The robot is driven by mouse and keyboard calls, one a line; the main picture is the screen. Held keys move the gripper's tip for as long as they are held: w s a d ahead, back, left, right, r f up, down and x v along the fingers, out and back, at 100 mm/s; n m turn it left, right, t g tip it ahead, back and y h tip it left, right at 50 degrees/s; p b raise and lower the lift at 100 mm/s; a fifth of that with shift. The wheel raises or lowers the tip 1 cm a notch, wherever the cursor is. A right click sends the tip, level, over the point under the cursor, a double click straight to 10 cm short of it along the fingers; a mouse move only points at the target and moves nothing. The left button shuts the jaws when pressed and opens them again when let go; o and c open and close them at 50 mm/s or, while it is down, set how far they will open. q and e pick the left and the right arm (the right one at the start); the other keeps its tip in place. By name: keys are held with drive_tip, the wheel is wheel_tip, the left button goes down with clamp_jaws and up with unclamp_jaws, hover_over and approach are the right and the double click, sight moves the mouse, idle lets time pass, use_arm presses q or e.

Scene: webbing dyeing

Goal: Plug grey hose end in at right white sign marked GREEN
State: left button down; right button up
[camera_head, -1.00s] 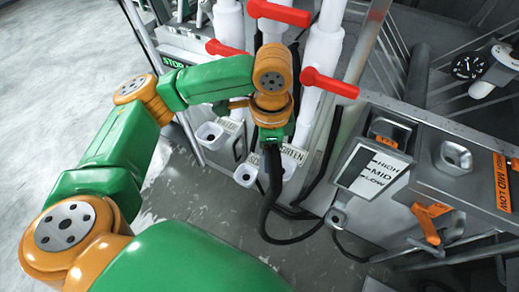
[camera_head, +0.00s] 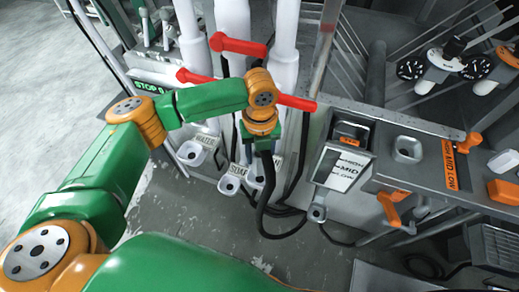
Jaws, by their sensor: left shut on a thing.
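My left gripper (camera_head: 264,147) is shut on the end of the dark grey hose (camera_head: 271,200), pointing down; the end itself is mostly hidden by the gripper. The hose hangs below and curves right along the floor. The white sign marked GREEN (camera_head: 281,167) is just right of and behind the gripper, partly hidden. A light socket (camera_head: 257,180) beside this sign is partly covered by the hose. I cannot tell whether the hose end touches it. Left of it are the SOAP sign (camera_head: 238,172) and the WATER sign (camera_head: 207,140). My right gripper is not in view.
White pipes with red handles (camera_head: 238,46) stand close behind the gripper. Another socket (camera_head: 317,212) sits low at right, beneath a box with a level sign (camera_head: 343,168). A grey machine with orange handles (camera_head: 390,208) fills the right. Floor at left is clear.

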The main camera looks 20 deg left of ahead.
use_arm(q)
wheel_tip(320, 180, down, 3)
drive_tip(key=b, duration=0.3)
drive_tip(key=shift+r, duration=0.15)
drive_tip(key=shift+f+b, duration=0.55)
drive_tip(key=shift+f, duration=0.75)
drive_tip(key=shift+c, duration=1.3)
unclamp_jaws()
